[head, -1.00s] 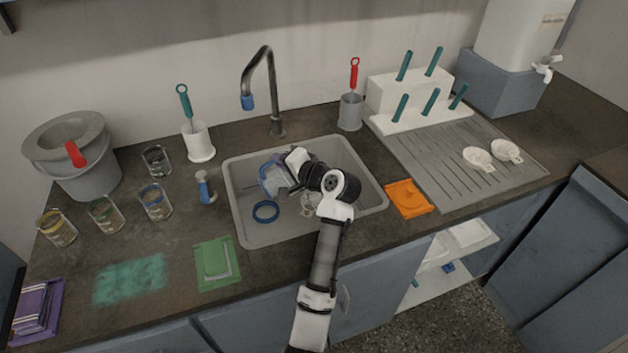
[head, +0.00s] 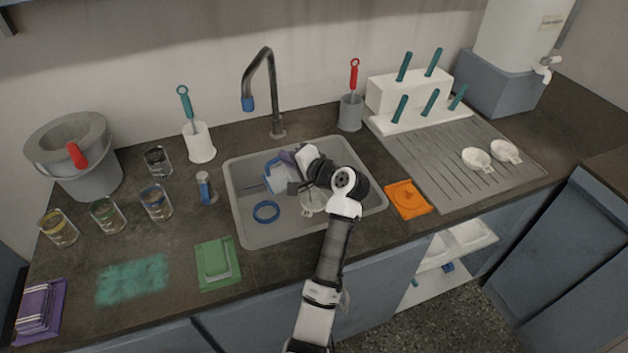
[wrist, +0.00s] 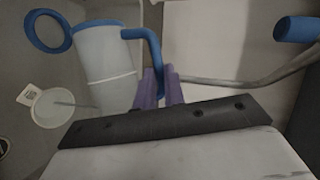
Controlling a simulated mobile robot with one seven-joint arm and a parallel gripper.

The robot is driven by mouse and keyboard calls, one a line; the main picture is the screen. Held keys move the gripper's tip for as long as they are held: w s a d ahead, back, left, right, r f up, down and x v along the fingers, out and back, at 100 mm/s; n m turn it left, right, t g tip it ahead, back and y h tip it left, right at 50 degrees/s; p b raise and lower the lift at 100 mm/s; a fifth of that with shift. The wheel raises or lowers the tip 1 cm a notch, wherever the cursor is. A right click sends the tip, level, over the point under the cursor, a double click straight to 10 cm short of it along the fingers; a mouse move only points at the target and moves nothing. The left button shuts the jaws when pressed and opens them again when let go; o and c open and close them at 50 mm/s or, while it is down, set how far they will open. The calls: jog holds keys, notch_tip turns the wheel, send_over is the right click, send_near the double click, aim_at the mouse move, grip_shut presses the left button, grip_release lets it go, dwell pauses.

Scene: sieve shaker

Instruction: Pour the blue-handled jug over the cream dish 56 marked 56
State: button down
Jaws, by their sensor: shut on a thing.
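My gripper (head: 290,158) is over the sink in the head view. In the wrist view its purple fingers (wrist: 158,88) are shut on the blue handle of a translucent jug (wrist: 108,65). The jug also shows in the head view (head: 276,178), partly hidden by my gripper. I cannot tell how far it is tilted or whether it holds liquid. A cream dish with a tag (head: 313,203) lies in the sink below my wrist, partly covered by it. It also shows in the wrist view (wrist: 52,108), beside the jug. Its mark is too small to read.
A blue ring (head: 266,211) lies in the sink (head: 254,237). The faucet (head: 272,90) rises behind, its blue-tipped spout near the jug. Two more cream dishes, one at the left (head: 476,158) and one at the right (head: 506,151), lie on the drainboard (head: 450,185).

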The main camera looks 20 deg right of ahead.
aim_at(266, 182)
jog(key=shift+w+d+r+m+p, duration=0.1)
jog(key=shift+d+r+m+p, duration=0.1)
jog(key=shift+d, duration=0.15)
jog(key=shift+w+d+r+m+p, duration=0.1)
jog(key=shift+d+p, duration=0.05)
jog(key=shift+d, duration=0.2)
jog(key=shift+d, duration=0.3)
jog(key=shift+d+r+m+y+p, duration=0.2)
jog(key=shift+d+m+y+p, duration=0.1)
jog(key=shift+m+y+p, duration=0.1)
jog(key=a+n+b, duration=0.1)
jog(key=a+f+h, duration=0.1)
jog(key=a, duration=0.1)
jog(key=a+f+n+b, duration=0.1)
jog(key=a, duration=0.1)
jog(key=shift+s+n+h+b, duration=0.3)
jog(key=shift+s+h, duration=0.05)
jog(key=shift+h, duration=0.05)
jog(key=a+f+n+h+b, duration=0.1)
jog(key=a+f, duration=0.1)
jog(key=a+f+n+h, duration=0.1)
jog(key=a+f+n, duration=0.1)
jog(key=shift+s+f+n+h+b, duration=0.2)
jog(key=shift+f+n+h+b, duration=0.1)
jog(key=shift+f+b, duration=0.1)
jog(key=a+r+n+h+p, duration=0.4)
jog(key=a+r+n+p, duration=0.1)
jog(key=a, duration=0.2)
jog(key=shift+s+r, duration=0.3)
jog(key=shift+s, duration=0.05)
